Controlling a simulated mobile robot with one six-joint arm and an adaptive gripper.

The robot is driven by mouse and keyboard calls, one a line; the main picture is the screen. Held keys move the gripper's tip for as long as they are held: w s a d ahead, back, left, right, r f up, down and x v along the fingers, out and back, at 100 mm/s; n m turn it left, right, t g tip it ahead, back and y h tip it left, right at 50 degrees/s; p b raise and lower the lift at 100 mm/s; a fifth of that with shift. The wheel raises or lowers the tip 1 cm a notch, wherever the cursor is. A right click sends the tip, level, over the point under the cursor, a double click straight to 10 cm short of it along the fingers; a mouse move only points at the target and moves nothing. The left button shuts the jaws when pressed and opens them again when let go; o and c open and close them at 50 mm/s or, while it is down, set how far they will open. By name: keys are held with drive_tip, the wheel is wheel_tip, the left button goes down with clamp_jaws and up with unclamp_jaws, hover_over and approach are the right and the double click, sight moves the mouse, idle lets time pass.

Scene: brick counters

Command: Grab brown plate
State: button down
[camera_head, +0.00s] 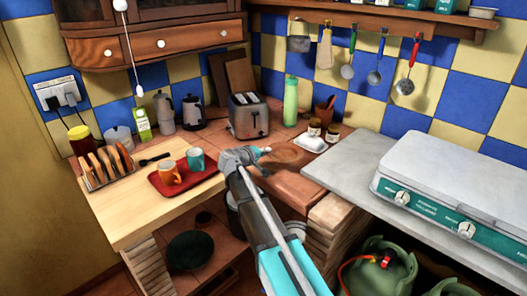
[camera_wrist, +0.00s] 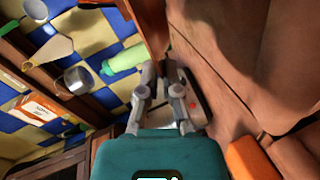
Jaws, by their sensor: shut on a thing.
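The brown plate (camera_head: 286,153) shows as a brown oval just right of my gripper (camera_head: 262,151) in the head view, over the tiled counter. In the wrist view the plate (camera_wrist: 152,28) appears nearly edge-on at the top, its lower end between the fingertips. My gripper (camera_wrist: 162,72) is shut on the plate's edge. The fingers hide the gripped part. I cannot tell whether the plate is clear of the counter.
A red tray (camera_head: 184,180) with an orange mug (camera_head: 169,172) and a teal mug (camera_head: 196,160) is left of my arm. A toaster (camera_head: 248,116) and green bottle (camera_head: 290,102) stand behind.

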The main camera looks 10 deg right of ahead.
drive_tip(key=s+d+r+p, duration=0.2)
drive_tip(key=s+r+p, duration=0.5)
drive_tip(key=s, duration=0.5)
drive_tip(key=shift+s+r, duration=0.2)
drive_tip(key=shift+r, duration=0.4)
